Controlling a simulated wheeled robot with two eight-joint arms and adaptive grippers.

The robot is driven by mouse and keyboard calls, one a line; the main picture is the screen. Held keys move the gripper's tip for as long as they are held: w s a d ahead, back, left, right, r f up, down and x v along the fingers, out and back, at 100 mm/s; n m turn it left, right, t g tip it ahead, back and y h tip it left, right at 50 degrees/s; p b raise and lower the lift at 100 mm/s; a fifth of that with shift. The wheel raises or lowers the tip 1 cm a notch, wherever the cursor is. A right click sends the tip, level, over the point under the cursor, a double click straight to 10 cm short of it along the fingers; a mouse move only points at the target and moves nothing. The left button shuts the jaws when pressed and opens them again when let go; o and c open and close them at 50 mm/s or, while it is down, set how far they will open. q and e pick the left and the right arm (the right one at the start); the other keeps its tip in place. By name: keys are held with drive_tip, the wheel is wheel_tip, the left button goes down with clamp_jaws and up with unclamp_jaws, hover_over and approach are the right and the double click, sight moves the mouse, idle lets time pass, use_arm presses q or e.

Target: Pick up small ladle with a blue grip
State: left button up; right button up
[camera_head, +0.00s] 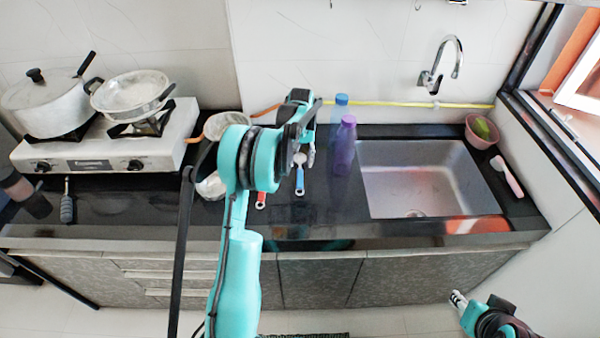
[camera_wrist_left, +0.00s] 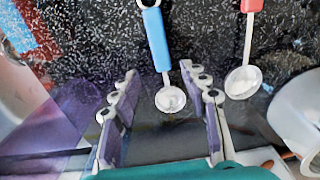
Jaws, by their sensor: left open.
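The small ladle with a blue grip (camera_head: 299,182) lies on the dark counter between the stove and the sink. In the left wrist view the ladle (camera_wrist_left: 158,42) has its blue grip toward the top and its round metal bowl between the finger lines. My left gripper (camera_head: 309,152) is above the counter by the bowl end. In the wrist view its fingers (camera_wrist_left: 160,88) are spread, with nothing held between them. My right gripper (camera_head: 458,299) is low at the right, in front of the cabinets, and too small to read.
A red-handled ladle (camera_wrist_left: 243,80) lies close beside the blue one. A purple bottle (camera_head: 346,148) and a blue bottle (camera_head: 341,106) stand right of my left gripper. The sink (camera_head: 420,185) is farther right. Pale bowls (camera_head: 222,123) are at left, partly behind my arm.

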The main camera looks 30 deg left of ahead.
sight(300, 172)
use_arm(q)
drive_tip(key=f, duration=0.1)
drive_tip(key=f+b, duration=0.2)
drive_tip(key=f, duration=0.1)
drive_tip(key=shift+s+a, duration=0.1)
drive_tip(key=shift+s, duration=0.2)
drive_tip(key=shift+f, duration=0.5)
drive_tip(key=shift+r, duration=0.1)
drive_tip(key=shift+c, duration=0.6)
clamp_jaws()
